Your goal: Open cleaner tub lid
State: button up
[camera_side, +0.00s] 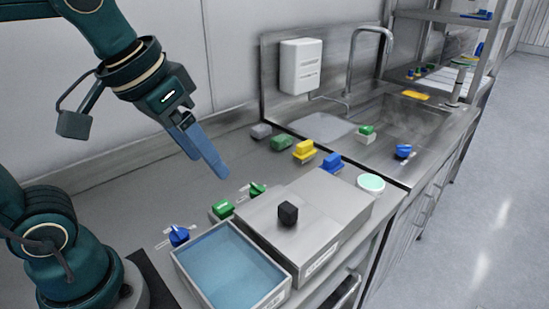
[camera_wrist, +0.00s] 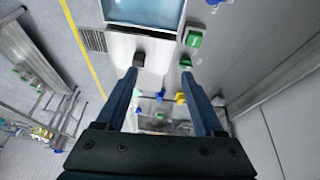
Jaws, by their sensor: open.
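A tub (camera_side: 183,268) with blue liquid stands at the front of the counter, its top uncovered. Beside it to the right is a low steel box (camera_side: 340,192) with a flat top panel (camera_side: 262,222) and a black knob (camera_side: 288,213). I cannot tell whether this panel is the tub's lid. My gripper (camera_side: 218,172) is open and empty, above the counter, behind and left of the knob and apart from it. In the wrist view the open fingers (camera_wrist: 158,74) frame part of the scene; the knob (camera_wrist: 138,60) shows near the left fingertip, and the blue liquid (camera_wrist: 145,12) at the top.
Green blocks (camera_side: 222,209) and a blue-handled tool (camera_side: 178,236) lie behind the tub. Yellow (camera_side: 304,149) and blue (camera_side: 332,162) brushes and a round white-green dish (camera_side: 371,183) lie farther right. A sink (camera_side: 400,118) with a tall faucet is beyond. Counter below my gripper looks clear.

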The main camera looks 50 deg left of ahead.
jog(key=w+g, duration=0.1)
jog(key=w, duration=0.3)
jog(key=g, duration=0.4)
send_over(288, 206)
jog(key=shift+m, duration=0.3)
notch_tip(288, 206, down, 8)
jog(key=shift+r, duration=0.1)
jog(key=shift+f, duration=2.8)
grip_shut()
jog(key=shift+r, duration=0.1)
